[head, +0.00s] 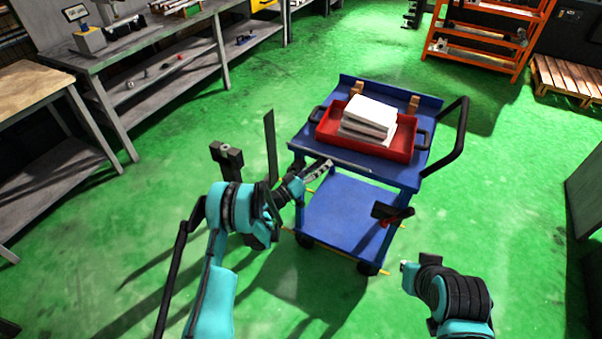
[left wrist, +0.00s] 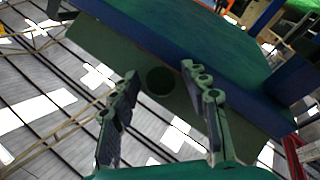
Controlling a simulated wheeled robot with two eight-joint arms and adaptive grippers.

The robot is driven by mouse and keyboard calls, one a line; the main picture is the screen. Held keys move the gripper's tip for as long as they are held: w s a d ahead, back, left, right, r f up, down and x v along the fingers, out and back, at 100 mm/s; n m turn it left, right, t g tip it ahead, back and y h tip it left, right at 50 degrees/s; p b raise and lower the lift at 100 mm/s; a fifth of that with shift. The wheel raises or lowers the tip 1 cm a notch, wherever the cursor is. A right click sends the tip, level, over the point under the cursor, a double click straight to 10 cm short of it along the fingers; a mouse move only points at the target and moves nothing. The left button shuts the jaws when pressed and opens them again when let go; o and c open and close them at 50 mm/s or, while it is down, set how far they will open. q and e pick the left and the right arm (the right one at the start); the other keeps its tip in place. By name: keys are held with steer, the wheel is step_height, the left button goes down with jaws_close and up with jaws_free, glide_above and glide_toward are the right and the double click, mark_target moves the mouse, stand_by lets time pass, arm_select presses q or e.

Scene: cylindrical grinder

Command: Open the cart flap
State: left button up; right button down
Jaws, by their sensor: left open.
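The blue cart (head: 345,215) stands in front of me, with an upper tray and a lower shelf. A narrow grey strip (head: 345,165), seemingly the flap's edge, runs along the upper tray's near edge. In the left wrist view a grey-green panel, seemingly the flap (left wrist: 105,50), with a dark round spot lies below the blue cart top (left wrist: 200,45). My left gripper (head: 322,170) is at the near left part of this edge. It also shows in the left wrist view (left wrist: 160,82), open, its fingers on either side of the spot. Contact cannot be told. My right gripper does not show clearly.
A red tray (head: 326,130) with stacked white blocks (head: 370,112) sits on the cart top. A dark push handle (head: 460,140) rises at right. A black-and-red item (head: 392,213) shows over the lower shelf. Workbenches (head: 130,60) stand left, an orange rack (head: 475,50) behind. Green floor lies clear around.

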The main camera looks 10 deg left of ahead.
arm_select(q)
steer(key=shift+r+n+g+y, duration=0.6)
steer(key=shift+r+g+y, duration=0.15)
steer(key=shift+g+y, duration=0.2)
steer(key=shift+w+r+n+g+y, duration=0.2)
steer(key=shift+r+n+g+y, duration=0.4)
steer(key=shift+g+y, duration=0.35)
steer(key=p+v, duration=0.3)
steer(key=v, duration=0.5)
steer(key=s+r+g+y, duration=0.2)
steer(key=s+r, duration=0.4)
steer(key=s, duration=0.3)
steer(key=s+r+n+g+y, duration=0.1)
steer(key=s+r+g+y, duration=0.2)
steer(key=s+r, duration=0.4)
steer(key=s, duration=0.2)
steer(key=shift+s+a+r, duration=0.25)
steer(key=shift+a, duration=0.15)
steer(key=shift+s, duration=0.1)
